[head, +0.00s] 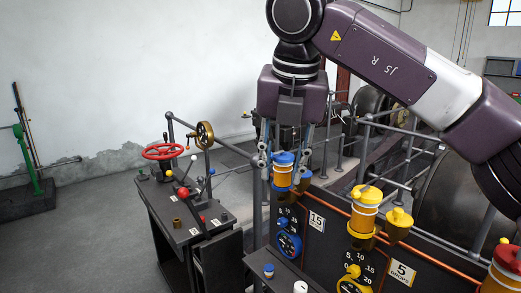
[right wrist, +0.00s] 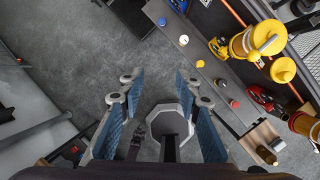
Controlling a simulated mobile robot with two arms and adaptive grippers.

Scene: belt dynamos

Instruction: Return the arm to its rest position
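My right arm comes in from the right of the head view, and its right gripper (head: 284,178) points down. In the right wrist view the same gripper (right wrist: 158,86) has its two blue-padded fingers apart, with grey floor between their tips and nothing held. In the head view the blue-capped oiler (head: 283,158) shows between the fingers. The wrist view shows no oiler between the fingers, so the gripper looks apart from it. My left arm and gripper are not in view.
The dark panel with a yellow oiler (head: 365,201) and dials stands below the arm. A lever console (head: 190,233) with a red handwheel (head: 163,151) stands left of it. Railings (head: 405,160) run behind. A green lever stand (head: 28,160) is far left.

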